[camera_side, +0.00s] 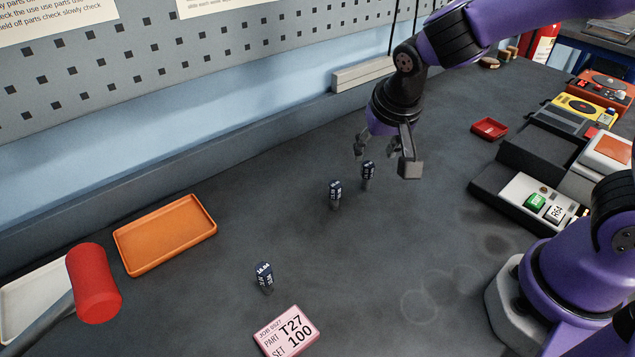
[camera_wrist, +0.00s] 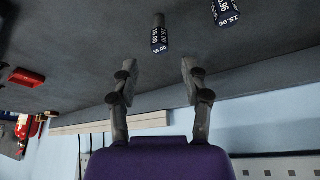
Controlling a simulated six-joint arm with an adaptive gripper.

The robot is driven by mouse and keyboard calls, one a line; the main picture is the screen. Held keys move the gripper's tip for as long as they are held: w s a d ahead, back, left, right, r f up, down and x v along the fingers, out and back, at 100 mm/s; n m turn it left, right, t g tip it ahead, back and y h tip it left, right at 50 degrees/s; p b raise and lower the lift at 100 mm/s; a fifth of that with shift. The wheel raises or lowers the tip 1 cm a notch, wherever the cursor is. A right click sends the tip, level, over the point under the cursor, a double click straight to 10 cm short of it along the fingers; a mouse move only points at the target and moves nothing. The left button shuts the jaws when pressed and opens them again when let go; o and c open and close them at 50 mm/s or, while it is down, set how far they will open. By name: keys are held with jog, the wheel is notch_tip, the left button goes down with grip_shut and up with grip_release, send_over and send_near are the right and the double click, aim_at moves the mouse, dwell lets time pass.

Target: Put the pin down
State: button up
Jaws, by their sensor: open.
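My gripper (camera_side: 384,163) is open and hangs above the dark bench, its fingers pointing down. A dark-labelled pin (camera_side: 367,174) stands on the bench just below and left of the fingers in the side view. A third pin (camera_side: 264,276) stands farther toward the front.
An orange tray (camera_side: 134,269) lies empty at left, beside a red cylinder (camera_side: 94,284) and a pale tray (camera_side: 25,290). A pink job card (camera_side: 287,332) lies in front. A small red tray (camera_side: 489,129) and black-walled boxes (camera_side: 541,146) stand at right.

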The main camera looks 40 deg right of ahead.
jog(key=s+d+r+n+t+y, duration=0.1)
jog(key=s+r+n+y, duration=0.1)
jog(key=s+r+n, duration=0.4)
jog(key=s+r, duration=0.2)
jog(key=s, duration=0.3)
jog(key=shift+d+r+t, duration=0.25)
jog(key=shift+t, duration=0.05)
dwell(0.5)
jog(key=shift+o, duration=0.6)
